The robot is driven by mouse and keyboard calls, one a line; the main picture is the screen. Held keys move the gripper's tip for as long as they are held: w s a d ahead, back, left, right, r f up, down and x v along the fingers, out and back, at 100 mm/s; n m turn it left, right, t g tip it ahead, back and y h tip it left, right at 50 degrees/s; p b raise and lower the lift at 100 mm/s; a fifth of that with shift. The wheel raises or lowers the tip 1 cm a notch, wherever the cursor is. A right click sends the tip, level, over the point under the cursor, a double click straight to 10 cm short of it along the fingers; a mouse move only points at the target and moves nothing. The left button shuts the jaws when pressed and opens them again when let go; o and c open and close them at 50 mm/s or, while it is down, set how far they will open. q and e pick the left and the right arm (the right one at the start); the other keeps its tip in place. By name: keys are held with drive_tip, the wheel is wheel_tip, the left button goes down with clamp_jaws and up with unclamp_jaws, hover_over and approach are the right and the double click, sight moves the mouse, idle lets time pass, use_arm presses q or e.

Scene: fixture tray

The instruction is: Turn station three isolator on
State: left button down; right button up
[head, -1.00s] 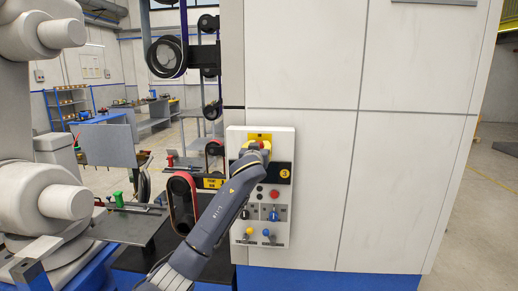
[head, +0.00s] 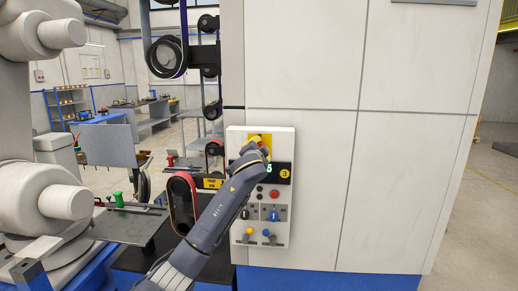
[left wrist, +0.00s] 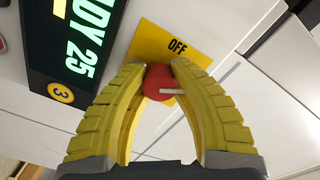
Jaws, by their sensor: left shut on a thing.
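The station three panel (head: 285,220) is a white box on a pale wall in the head view. Its dark display (head: 277,178) carries a yellow 3. At its top is a yellow plate (head: 251,138), which in the left wrist view reads OFF (left wrist: 178,46). A round red isolator knob (left wrist: 160,82) with a white mark sits beside that word; the mark points right in the left wrist view. My left gripper (head: 258,146) is at the panel top, its yellow fingers (left wrist: 161,76) shut on the red knob from both sides. The knob is largely hidden in the head view. My right gripper is not in view.
Below the display are a red button (head: 274,194), a blue knob (head: 273,215), a yellow-tipped lever (head: 249,232) and a blue-tipped lever (head: 267,233). A red-rimmed belt loop (head: 181,205) stands left of the forearm.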

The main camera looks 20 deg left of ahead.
use_arm(q)
drive_tip(key=m, duration=0.4)
drive_tip(key=shift+f+m, duration=0.1)
drive_tip(key=shift+m, duration=0.6)
drive_tip(key=c, duration=1)
unclamp_jaws()
drive_tip(key=shift+o, duration=0.2)
drive_tip(key=s+d, duration=0.2)
drive_tip(key=s, duration=0.9)
drive_tip(key=shift+s+r, duration=0.2)
drive_tip(key=shift+s, duration=0.2)
